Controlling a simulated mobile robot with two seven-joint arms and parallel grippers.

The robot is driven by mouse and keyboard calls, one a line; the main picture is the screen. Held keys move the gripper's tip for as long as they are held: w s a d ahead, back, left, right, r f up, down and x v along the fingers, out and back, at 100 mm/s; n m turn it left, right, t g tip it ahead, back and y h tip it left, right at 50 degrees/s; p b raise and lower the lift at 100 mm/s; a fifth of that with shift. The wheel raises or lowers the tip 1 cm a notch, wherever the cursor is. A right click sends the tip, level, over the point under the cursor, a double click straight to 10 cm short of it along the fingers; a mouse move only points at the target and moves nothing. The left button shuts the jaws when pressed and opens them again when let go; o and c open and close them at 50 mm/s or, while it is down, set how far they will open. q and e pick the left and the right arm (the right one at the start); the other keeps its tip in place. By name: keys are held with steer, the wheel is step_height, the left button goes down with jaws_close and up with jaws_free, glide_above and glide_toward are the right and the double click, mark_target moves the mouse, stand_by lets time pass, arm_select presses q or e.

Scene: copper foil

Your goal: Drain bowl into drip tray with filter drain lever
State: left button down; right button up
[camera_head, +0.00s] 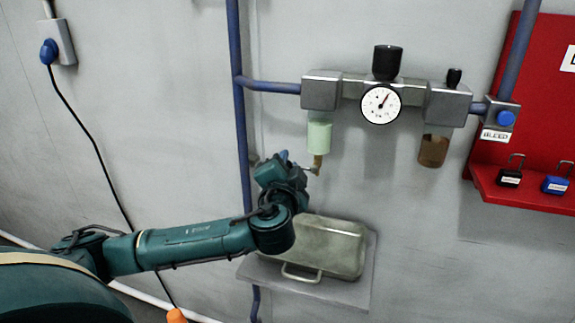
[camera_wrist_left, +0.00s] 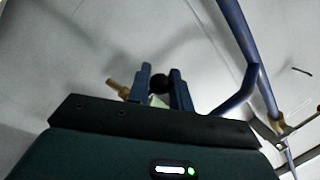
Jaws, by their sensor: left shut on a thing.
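The filter bowl (camera_head: 319,137), pale green and translucent, hangs under the left block of the air unit. A brass drain fitting (camera_head: 317,162) hangs below it and also shows left of the fingers in the left wrist view (camera_wrist_left: 117,88). My left gripper (camera_head: 286,157) is just left of the fitting. In the left wrist view its blue fingers (camera_wrist_left: 161,85) are shut on the drain lever's black ball knob (camera_wrist_left: 160,83). My wrist hides the knob in the head view.
A blue pipe (camera_head: 238,110) runs vertically just left of the gripper and branches to the unit. A gauge (camera_head: 381,104) and a brown bowl (camera_head: 433,151) are to the right. A red lock board (camera_head: 530,188) is at far right. A black cable hangs at left.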

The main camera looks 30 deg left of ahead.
mark_target(292, 165)
arm_select(q)
steer(key=shift+r, duration=0.1)
steer(key=r+m+p, duration=0.1)
steer(key=m, duration=0.3)
steer(key=shift+d+r+t+p, duration=0.2)
steer(key=shift+r+t+p, duration=0.15)
steer(key=shift+r+t, duration=0.05)
steer(key=shift+w+d+r+m+p, duration=0.15)
steer(key=shift+r+m+p, duration=0.2)
steer(key=shift+m, duration=0.45)
steer(key=shift+s+d+r+m+p, duration=0.1)
steer(key=shift+d+r+m+p, duration=0.15)
steer(key=shift+m, duration=0.55)
steer(key=shift+w+t, duration=0.1)
steer(key=shift+t, duration=0.2)
steer(key=c, duration=1.3)
jaws_free()
steer(key=b+v, duration=0.2)
steer(key=v, duration=1.1)
steer(key=shift+b, duration=0.35)
